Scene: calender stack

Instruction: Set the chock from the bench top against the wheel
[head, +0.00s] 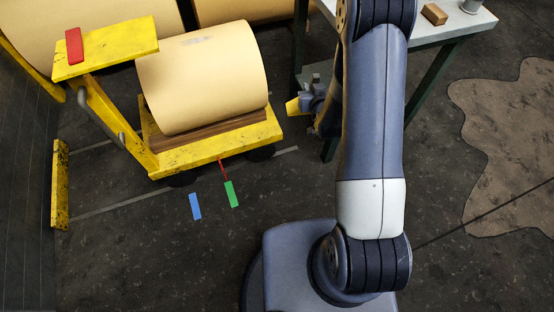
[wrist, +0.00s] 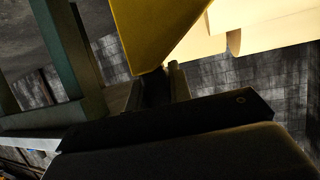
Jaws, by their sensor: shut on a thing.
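My gripper (head: 304,105) is shut on the yellow chock (head: 293,107) and holds it off the bench, in the gap between the yellow cart (head: 215,153) and the bench. In the wrist view the chock (wrist: 155,28) fills the top middle, beyond the fingertips (wrist: 160,85). The cart carries a large cream roll and stands on dark wheels. One wheel (head: 183,180) shows under its front left corner, another (head: 261,153) under its right end, nearer the chock. The chock is apart from both. The bench top (head: 460,23) is at the upper right.
A wooden block (head: 434,14) and a metal cup (head: 471,5) stand on the bench. Blue (head: 195,206) and green (head: 232,194) strips lie on the floor before the cart. A brown patch (head: 510,145) covers the floor at right. A red piece (head: 74,46) lies on the cart's upper plate.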

